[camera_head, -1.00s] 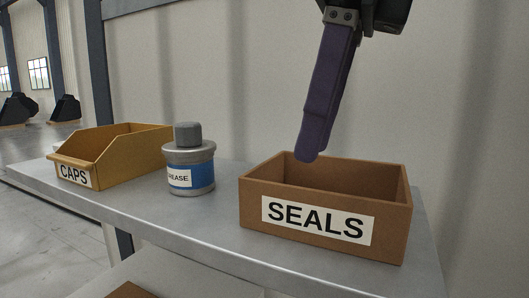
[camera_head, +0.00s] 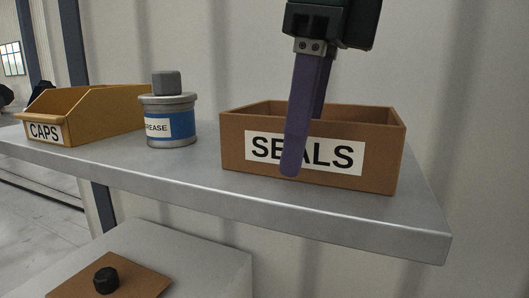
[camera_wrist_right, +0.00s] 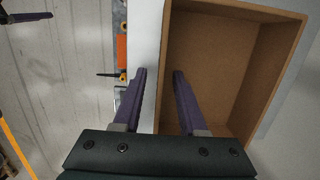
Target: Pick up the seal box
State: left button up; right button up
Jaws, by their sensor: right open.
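The seal box is an open brown box (camera_head: 375,170) with a white SEALS label, standing upright on the right of the grey shelf in the head view. In the right wrist view the box (camera_wrist_right: 215,60) shows its empty-looking inside. My right gripper (camera_head: 304,140) is open, pointing down at the front wall of the box. One purple finger is in front of the label, the other behind the front wall. In the wrist view its fingers (camera_wrist_right: 159,75) lie on either side of that wall, with gaps visible. A purple finger (camera_wrist_right: 28,17), apparently of my left gripper, shows at the upper left.
A grease can (camera_head: 169,122) stands left of the box with free shelf between. A yellow CAPS bin (camera_head: 95,112) stands farther left. The grey shelf (camera_head: 330,215) ends right of the box. Below is a lower surface with a brown board (camera_head: 135,280) and a black knob-like part (camera_head: 106,280).

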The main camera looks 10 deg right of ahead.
grip_shut()
dwell(1.4)
